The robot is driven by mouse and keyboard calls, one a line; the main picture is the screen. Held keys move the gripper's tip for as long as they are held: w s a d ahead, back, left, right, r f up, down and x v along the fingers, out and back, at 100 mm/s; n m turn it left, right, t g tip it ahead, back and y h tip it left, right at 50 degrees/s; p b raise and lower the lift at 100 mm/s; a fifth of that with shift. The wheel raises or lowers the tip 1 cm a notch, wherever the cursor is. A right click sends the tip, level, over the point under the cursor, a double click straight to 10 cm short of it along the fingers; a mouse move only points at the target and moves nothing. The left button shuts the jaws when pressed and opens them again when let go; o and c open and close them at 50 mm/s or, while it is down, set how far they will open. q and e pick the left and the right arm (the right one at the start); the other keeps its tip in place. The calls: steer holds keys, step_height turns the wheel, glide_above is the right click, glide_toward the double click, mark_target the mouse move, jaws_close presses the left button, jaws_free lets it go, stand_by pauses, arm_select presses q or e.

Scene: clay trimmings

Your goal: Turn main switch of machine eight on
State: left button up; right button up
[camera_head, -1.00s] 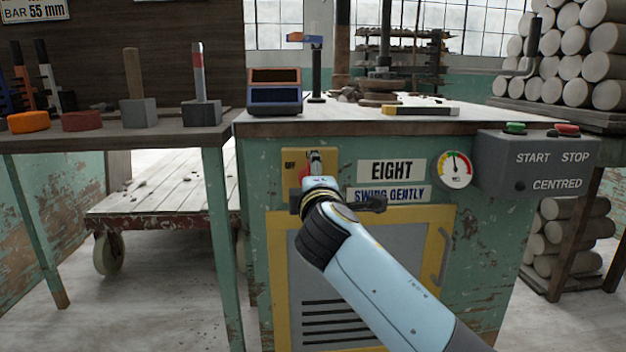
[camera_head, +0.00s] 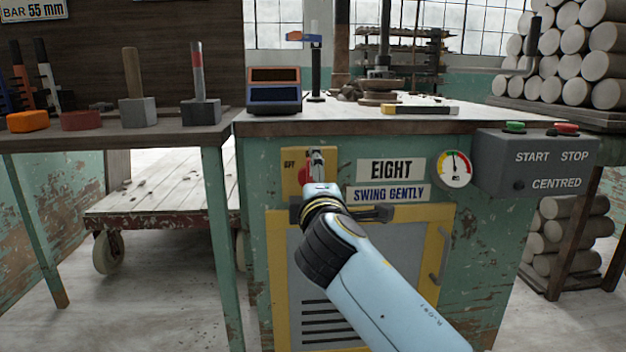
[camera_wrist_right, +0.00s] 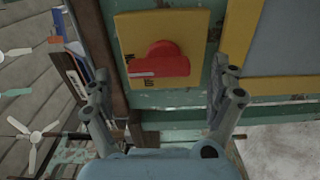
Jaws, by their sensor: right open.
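The main switch is a red knob (camera_wrist_right: 160,60) on a yellow plate (camera_wrist_right: 195,30), on the front of the green machine. A pale bar shows along the knob's lower left side in the wrist view. In the head view the plate (camera_head: 291,158) reads OFF at its left, and the red knob (camera_head: 305,174) is partly hidden by my right gripper (camera_head: 317,160). In the wrist view my right gripper (camera_wrist_right: 163,103) is open, one finger each side of the knob and apart from it. The sign EIGHT (camera_head: 391,170) is right of the plate. My left gripper is not seen.
Right of the switch are a SWING GENTLY sign (camera_head: 388,194), a dial gauge (camera_head: 454,168) and a grey START/STOP box (camera_head: 537,165). A yellow-framed door (camera_head: 436,240) with a handle lies below. A bench (camera_head: 150,135) with tools stands at left.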

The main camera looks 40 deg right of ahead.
steer(key=shift+v, duration=2.1)
